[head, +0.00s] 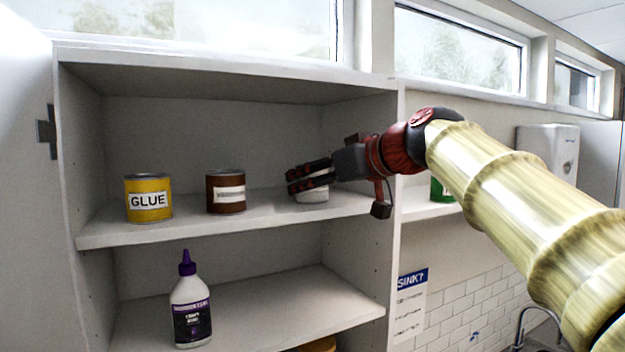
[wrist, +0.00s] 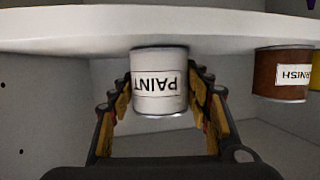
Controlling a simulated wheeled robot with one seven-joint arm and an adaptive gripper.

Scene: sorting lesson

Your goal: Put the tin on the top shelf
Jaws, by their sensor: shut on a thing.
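The white tin (wrist: 158,82), labelled PAINT, is between the fingers of my gripper (wrist: 160,100). The wrist view shows it upside down. In the head view the tin (head: 313,196) is partly hidden below my gripper (head: 311,178), which is shut on it. The tin is over the right part of the top shelf (head: 265,212), inside the cabinet. It looks upright, with its base at or very near the board; I cannot tell whether it touches.
A brown varnish tin (head: 226,193) and a yellow glue tin (head: 148,199) stand left on the same shelf. A purple-capped bottle (head: 190,305) stands on the shelf below. The cabinet's right wall (head: 362,145) is close to my gripper. A green tin (head: 441,190) is partly hidden behind my arm.

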